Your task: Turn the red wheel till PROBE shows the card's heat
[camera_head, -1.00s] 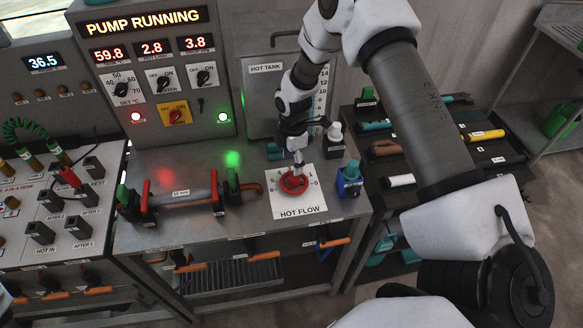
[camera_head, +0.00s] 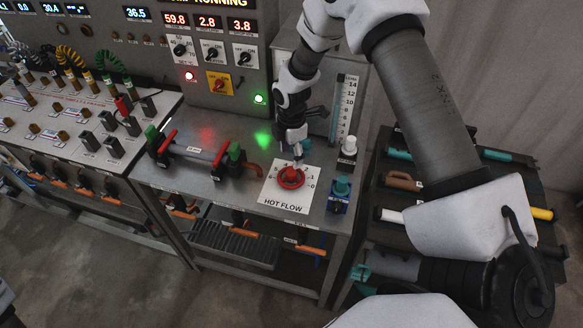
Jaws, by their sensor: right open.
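The red wheel (camera_head: 291,180) sits on a white plate (camera_head: 288,206) marked HOT FLOW, on the steel bench. My right gripper (camera_head: 297,162) points down just above and behind the wheel. It is open; I cannot tell whether its fingers touch the wheel. A blue-lit display (camera_head: 137,14) reads 36.5; its label is too small to read, so I cannot tell whether it is PROBE. Red displays on the panel (camera_head: 208,22) read 59.8, 2.8 and 3.8. I cannot make out a card giving a heat. My left gripper is not in view.
A blue-and-teal fitting (camera_head: 339,195) and a white-capped bottle (camera_head: 348,150) stand right of the plate. A pipe section with red and green handles (camera_head: 200,155) lies to the left. A dark tool rack (camera_head: 405,180) is at the right, partly behind my arm.

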